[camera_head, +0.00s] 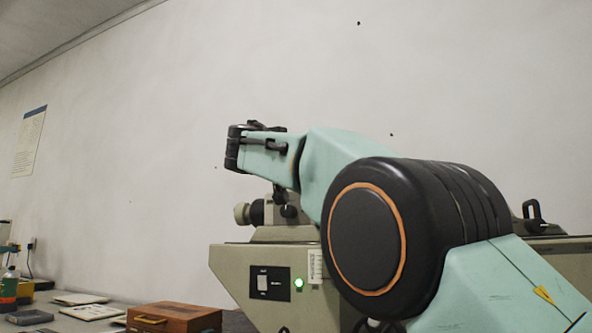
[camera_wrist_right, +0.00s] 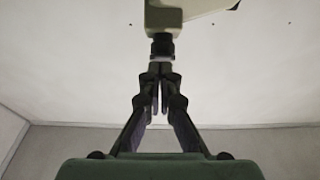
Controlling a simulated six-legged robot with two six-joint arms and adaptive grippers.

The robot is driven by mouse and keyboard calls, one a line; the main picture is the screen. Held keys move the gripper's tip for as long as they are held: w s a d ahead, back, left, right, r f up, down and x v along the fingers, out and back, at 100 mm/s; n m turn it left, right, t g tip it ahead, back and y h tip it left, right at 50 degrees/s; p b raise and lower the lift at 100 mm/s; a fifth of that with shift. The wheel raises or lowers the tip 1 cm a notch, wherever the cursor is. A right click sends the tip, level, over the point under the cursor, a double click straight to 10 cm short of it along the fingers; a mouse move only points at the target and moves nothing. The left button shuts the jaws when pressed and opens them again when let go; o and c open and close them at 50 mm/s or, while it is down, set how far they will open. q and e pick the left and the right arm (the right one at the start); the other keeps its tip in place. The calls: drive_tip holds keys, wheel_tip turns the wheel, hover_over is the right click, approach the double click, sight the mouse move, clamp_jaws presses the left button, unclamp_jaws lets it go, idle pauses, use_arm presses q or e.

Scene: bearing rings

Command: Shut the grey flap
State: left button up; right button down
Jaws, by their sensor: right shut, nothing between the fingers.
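My right arm reaches in from the right in the head view. Its dark gripper (camera_head: 237,148) is held in the air above and in front of a beige-grey machine (camera_head: 232,265). In the right wrist view the same gripper (camera_wrist_right: 161,88) has its fingers drawn together with nothing between them. Just beyond the fingertips in that picture is a dark round fitting (camera_wrist_right: 162,46) under a pale machine part (camera_wrist_right: 178,15); I cannot tell whether the fingers touch it. I cannot make out a grey flap in either view; my arm hides much of the machine. My left gripper is not in view.
The machine has a switch panel (camera_head: 270,284) with a lit green lamp (camera_head: 299,283) and a knob (camera_head: 242,213). A wooden box (camera_head: 172,318), papers (camera_head: 92,312) and bottles (camera_head: 9,284) stand on the bench at lower left. The air left of my gripper is clear.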

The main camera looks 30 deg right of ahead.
drive_tip(key=f, duration=0.1)
drive_tip(key=s+a+f, duration=0.1)
drive_tip(key=f, duration=0.1)
drive_tip(key=shift+s+a+f, duration=0.1)
drive_tip(key=shift+s+a, duration=0.05)
drive_tip(key=shift+a, duration=0.05)
idle(0.3)
